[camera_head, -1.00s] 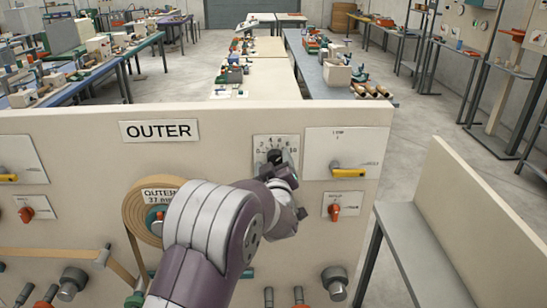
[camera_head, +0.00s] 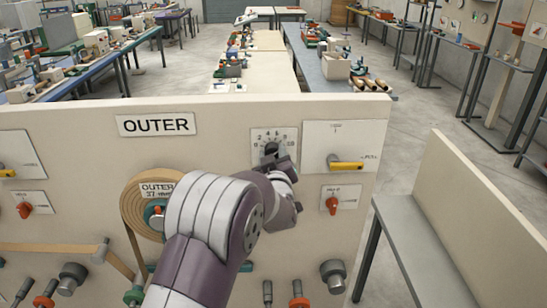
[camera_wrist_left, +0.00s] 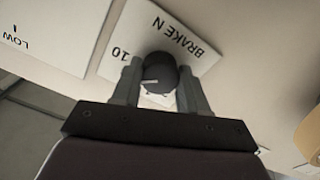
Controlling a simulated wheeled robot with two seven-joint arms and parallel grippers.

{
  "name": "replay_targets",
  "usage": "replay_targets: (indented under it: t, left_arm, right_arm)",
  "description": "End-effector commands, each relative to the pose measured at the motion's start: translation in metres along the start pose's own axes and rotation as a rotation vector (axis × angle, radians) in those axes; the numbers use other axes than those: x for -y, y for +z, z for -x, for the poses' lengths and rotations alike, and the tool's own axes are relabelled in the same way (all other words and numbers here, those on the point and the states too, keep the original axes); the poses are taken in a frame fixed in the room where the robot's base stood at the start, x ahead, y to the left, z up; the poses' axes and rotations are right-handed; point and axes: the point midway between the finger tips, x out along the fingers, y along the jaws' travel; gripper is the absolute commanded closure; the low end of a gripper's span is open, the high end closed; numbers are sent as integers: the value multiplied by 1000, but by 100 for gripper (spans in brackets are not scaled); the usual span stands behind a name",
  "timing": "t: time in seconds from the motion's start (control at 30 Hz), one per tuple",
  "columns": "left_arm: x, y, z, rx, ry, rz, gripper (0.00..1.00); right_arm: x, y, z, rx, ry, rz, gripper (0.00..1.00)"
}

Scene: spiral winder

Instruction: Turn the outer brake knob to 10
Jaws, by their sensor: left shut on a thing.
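A short pale line shows on the knob's face. The "10" mark and the word BRAKE show on the plate beside it. My right gripper is not in view.
A yellow-handled switch (camera_head: 345,165) and a red knob (camera_head: 332,205) are close to the right of the gripper. A tape roll (camera_head: 133,209) is at the left. A grey bench (camera_head: 410,250) stands right of the panel.

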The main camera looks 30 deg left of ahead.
Motion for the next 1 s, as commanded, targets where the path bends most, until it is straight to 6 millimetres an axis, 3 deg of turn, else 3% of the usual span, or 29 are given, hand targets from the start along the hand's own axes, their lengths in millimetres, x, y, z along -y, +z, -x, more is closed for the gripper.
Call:
replay_targets:
  t: [0.5, 1.0]
  left_arm:
    - [-2, -3, 0, -8, 1, -327, 87]
    - [-3, -5, 0, -11, 1, -421, 87]
  right_arm:
    - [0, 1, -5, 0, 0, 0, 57]
    - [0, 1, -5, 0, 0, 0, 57]
